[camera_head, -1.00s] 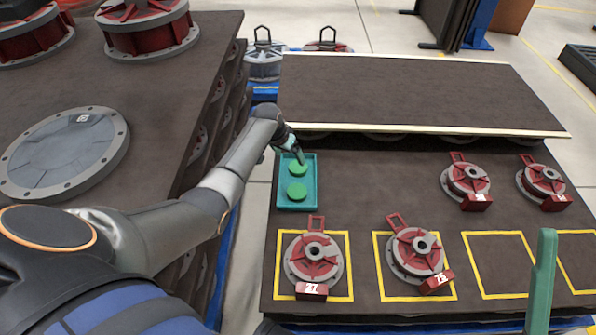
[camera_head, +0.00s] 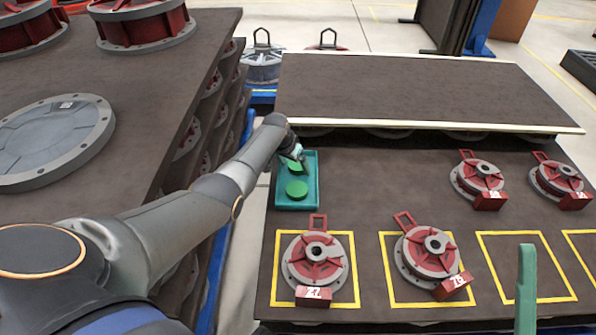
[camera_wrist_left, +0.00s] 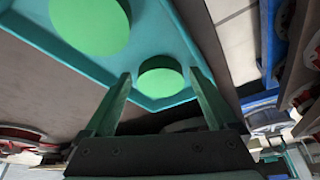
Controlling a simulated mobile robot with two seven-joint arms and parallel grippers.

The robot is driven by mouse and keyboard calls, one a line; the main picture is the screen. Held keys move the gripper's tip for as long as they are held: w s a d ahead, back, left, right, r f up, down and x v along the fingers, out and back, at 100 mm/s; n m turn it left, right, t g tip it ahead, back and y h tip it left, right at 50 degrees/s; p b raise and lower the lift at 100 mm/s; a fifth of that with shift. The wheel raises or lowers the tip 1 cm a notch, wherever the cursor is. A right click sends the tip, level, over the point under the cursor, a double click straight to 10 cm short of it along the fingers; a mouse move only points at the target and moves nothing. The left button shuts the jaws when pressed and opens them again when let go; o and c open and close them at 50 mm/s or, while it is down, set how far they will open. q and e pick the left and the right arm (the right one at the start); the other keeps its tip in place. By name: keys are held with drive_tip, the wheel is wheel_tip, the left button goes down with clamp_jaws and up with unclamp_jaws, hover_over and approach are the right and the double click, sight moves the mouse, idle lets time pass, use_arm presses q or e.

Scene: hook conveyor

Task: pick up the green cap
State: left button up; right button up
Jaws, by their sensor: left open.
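Two round green caps lie in a teal tray (camera_head: 311,198). The near cap (camera_head: 296,189) is in full view in the head view. The far cap (camera_head: 290,167) is partly hidden by my left gripper (camera_head: 301,162). In the left wrist view, my left gripper (camera_wrist_left: 160,77) is open, with one green finger on each side of the far cap (camera_wrist_left: 160,83). I cannot tell how high the fingertips are above the tray floor. The other cap (camera_wrist_left: 90,26) is at the upper left there. An upright green bar, likely a finger of my right gripper (camera_head: 526,286), shows at the lower right.
Two red-and-grey flanged parts (camera_head: 314,258) (camera_head: 427,250) sit in yellow squares on the dark table (camera_head: 360,180). Two more (camera_head: 478,176) (camera_head: 560,174) stand at the right. A raised dark board (camera_head: 420,90) runs behind. Two yellow squares at the right are empty.

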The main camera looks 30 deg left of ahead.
use_arm(q)
drive_tip(key=shift+c, duration=0.4)
drive_tip(key=c, duration=1)
